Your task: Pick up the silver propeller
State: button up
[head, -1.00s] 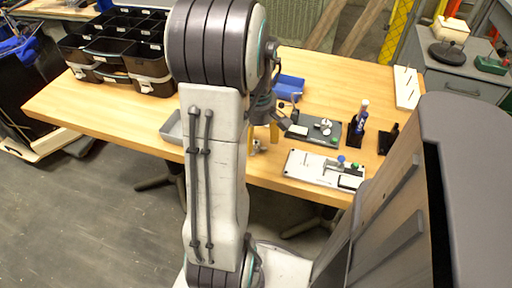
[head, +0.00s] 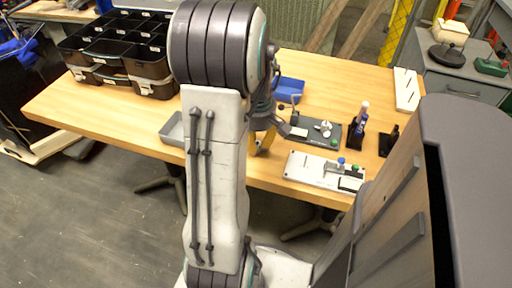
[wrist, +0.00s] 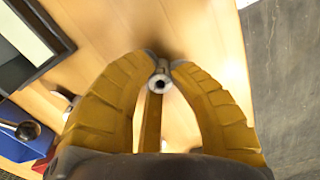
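The silver propeller (wrist: 159,80) shows in the wrist view as a small shiny hub with a dark hole, between the fingertips of my gripper (wrist: 163,66). Both yellow fingers bow inward and their tips touch its sides. Its lower part is hard to make out against a yellow bar between the fingers. In the head view my gripper (head: 263,143) is at the table's front edge, partly behind my arm, and the propeller is hidden there.
A grey tray (head: 171,130) lies left of my gripper and a blue bin (head: 289,88) behind it. A dark fixture plate (head: 318,139) and a white one (head: 307,172) lie to the right. A pale metallic piece (wrist: 66,97) sits beside the left finger.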

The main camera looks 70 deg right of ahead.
aim_at(258, 151)
grip_shut()
jog(key=shift+r, duration=0.1)
jog(key=shift+r, duration=0.55)
notch_tip(258, 151, up, 3)
jog(key=shift+r+p, duration=0.15)
jog(key=shift+p, duration=0.55)
jog(key=s+a+r+p, duration=0.1)
jog(key=s+a+r, duration=0.5)
jog(key=s, duration=0.3)
jog(key=shift+s+a+r, duration=0.2)
jog(key=shift+s, duration=0.15)
